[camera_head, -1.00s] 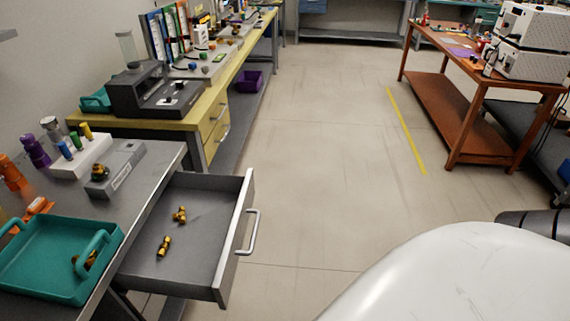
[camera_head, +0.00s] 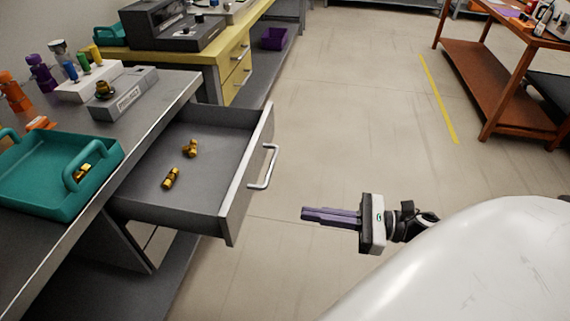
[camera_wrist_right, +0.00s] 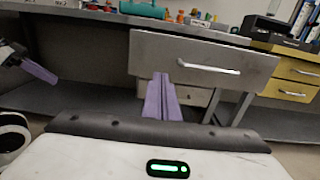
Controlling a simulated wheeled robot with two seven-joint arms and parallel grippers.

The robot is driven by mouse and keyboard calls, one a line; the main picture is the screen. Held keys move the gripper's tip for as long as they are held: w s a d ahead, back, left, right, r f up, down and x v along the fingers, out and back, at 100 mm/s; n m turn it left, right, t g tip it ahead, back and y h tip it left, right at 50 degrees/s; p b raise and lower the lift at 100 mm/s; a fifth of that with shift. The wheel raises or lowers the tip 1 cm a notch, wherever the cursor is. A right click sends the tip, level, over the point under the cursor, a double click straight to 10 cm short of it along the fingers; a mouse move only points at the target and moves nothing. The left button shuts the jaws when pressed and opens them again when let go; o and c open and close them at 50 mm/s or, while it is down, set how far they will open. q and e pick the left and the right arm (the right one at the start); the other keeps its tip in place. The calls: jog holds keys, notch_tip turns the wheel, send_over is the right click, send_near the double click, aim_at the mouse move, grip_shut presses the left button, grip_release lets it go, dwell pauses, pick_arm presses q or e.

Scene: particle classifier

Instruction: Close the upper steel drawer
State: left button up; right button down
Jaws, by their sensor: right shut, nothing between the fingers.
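The upper steel drawer (camera_head: 190,165) is pulled open from the grey bench, with its silver handle (camera_head: 264,167) on the front. Two small brass fittings (camera_head: 180,164) lie inside it. The drawer front (camera_wrist_right: 203,58) also shows in the right wrist view, with its handle (camera_wrist_right: 207,67). My right gripper (camera_head: 305,215) is shut and empty, to the right of the handle and apart from it. Its purple fingers (camera_wrist_right: 162,78) point toward the drawer front in the wrist view. A purple finger of my left gripper (camera_wrist_right: 38,71) shows at the wrist view's left; its opening is unclear.
A teal tray (camera_head: 75,202) stands on the grey bench left of the drawer, near a grey block (camera_head: 124,97). A yellow bench (camera_head: 228,60) with drawers stands behind. The floor (camera_head: 345,120) right of the drawer is clear up to a brown table (camera_head: 490,85).

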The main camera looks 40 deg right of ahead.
aim_at(242, 203)
jog(key=p+x, duration=0.1)
jog(key=x, duration=1.2)
jog(key=shift+w+a, duration=0.1)
